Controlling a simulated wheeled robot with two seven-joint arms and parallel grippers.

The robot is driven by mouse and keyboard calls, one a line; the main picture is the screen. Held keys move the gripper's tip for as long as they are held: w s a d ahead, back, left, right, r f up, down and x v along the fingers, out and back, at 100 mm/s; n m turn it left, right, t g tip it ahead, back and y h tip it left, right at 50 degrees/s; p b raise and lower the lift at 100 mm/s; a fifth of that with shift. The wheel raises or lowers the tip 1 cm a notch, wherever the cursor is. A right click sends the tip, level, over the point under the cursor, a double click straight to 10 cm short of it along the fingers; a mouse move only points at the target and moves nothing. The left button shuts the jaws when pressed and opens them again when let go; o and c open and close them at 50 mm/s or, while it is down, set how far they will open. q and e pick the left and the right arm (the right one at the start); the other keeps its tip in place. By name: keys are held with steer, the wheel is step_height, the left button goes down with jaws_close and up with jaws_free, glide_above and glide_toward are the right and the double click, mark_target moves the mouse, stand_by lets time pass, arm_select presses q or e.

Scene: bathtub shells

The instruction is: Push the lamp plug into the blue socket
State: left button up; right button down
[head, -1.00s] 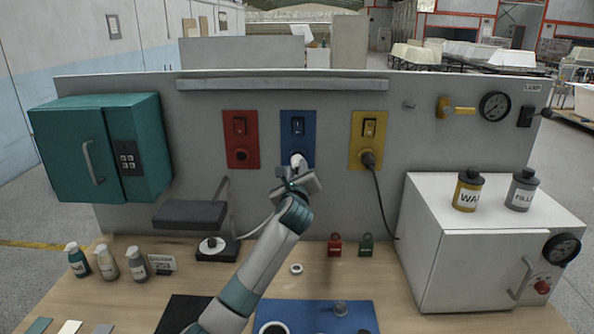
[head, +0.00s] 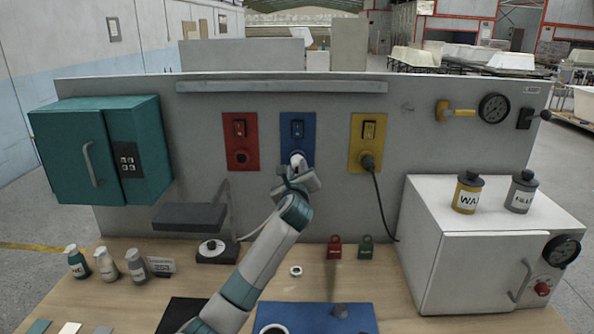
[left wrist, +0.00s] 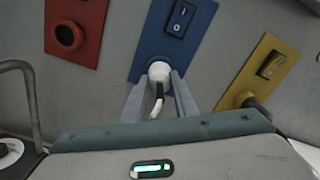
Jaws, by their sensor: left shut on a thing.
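The blue socket plate (head: 297,131) is on the grey upright panel, between a red and a yellow one. The white lamp plug (head: 298,160) is at the lower part of the blue plate, where the socket hole is covered. In the left wrist view the plug (left wrist: 159,72) sits against the blue plate (left wrist: 172,40), its cable hanging down between the fingers. I cannot tell how deep it is in. My left gripper (left wrist: 160,92) is shut on the plug; in the head view it (head: 296,172) is in front of the blue plate. My right gripper is not in view.
A red socket (head: 240,141) is empty. A yellow socket (head: 368,142) holds a black plug with a cable. The lamp (head: 217,250) stands at left on the bench, its white cord running to my gripper. A white cabinet (head: 470,270) stands at right.

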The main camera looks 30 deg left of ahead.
arm_select(q)
steer(key=shift+w+a+r, duration=0.1)
steer(key=shift+w+a, duration=0.05)
steer(key=shift+w, duration=0.1)
steer(key=o, duration=1.1)
steer(key=shift+s, duration=0.1)
steer(key=shift+s+d+b, duration=0.3)
steer(key=shift+s+d, duration=0.05)
steer(key=shift+s, duration=0.1)
steer(key=b+v, duration=0.4)
steer(key=v, duration=1.2)
